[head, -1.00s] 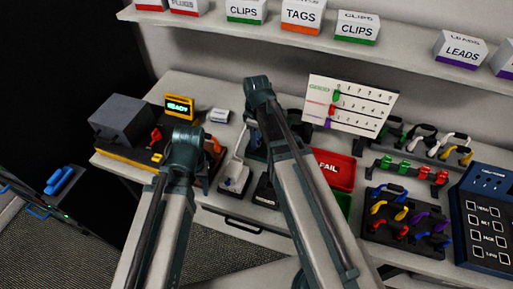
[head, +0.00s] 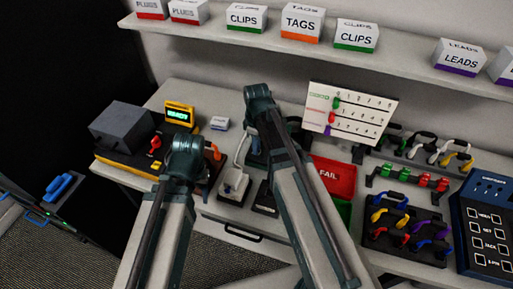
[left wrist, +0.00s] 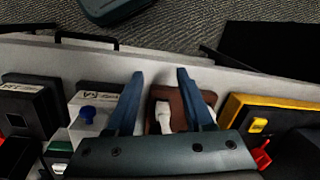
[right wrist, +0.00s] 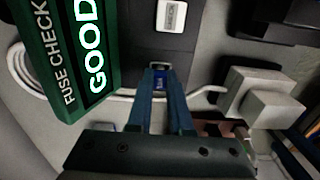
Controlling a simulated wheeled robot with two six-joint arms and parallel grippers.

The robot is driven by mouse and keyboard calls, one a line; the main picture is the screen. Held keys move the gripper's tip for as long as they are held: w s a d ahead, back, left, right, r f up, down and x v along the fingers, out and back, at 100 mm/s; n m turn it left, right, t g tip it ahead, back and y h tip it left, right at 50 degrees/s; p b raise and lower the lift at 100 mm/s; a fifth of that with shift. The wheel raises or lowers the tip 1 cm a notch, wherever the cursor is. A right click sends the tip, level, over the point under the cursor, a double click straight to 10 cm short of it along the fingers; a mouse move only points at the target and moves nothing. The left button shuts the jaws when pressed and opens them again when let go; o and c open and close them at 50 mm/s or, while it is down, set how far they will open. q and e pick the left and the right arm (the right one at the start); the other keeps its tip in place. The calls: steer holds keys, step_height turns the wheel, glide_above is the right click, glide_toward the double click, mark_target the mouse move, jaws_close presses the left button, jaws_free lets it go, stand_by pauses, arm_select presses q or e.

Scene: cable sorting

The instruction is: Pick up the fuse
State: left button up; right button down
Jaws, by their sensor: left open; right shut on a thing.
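The fuse (right wrist: 159,83) is a small blue piece with a pale metal end, seen in the right wrist view between the fingertips of my right gripper (right wrist: 161,72). That gripper is shut on it, at the edge of a black unit (right wrist: 150,42) with a white square button. I cannot tell whether the fuse is still seated there. A green fuse check display (right wrist: 70,50) beside it reads GOOD. My left gripper (left wrist: 159,76) is open and empty above a brown block (left wrist: 190,96) with a white piece on it. In the head view my arms hide both grippers' fingertips.
A red FAIL tray (head: 333,178) and a green tray (head: 343,208) lie right of my right arm. A yellow-edged tester (head: 120,162) with a READY display stands left. Racks of coloured leads (head: 405,222) fill the right. A shelf (head: 400,55) with labelled boxes runs above.

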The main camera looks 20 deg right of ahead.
step_height(320, 180, up, 10)
steer(key=p, duration=1)
steer(key=shift+r, duration=0.15)
step_height(320, 180, up, 3)
steer(key=p, duration=0.3)
steer(key=shift+f, duration=0.25)
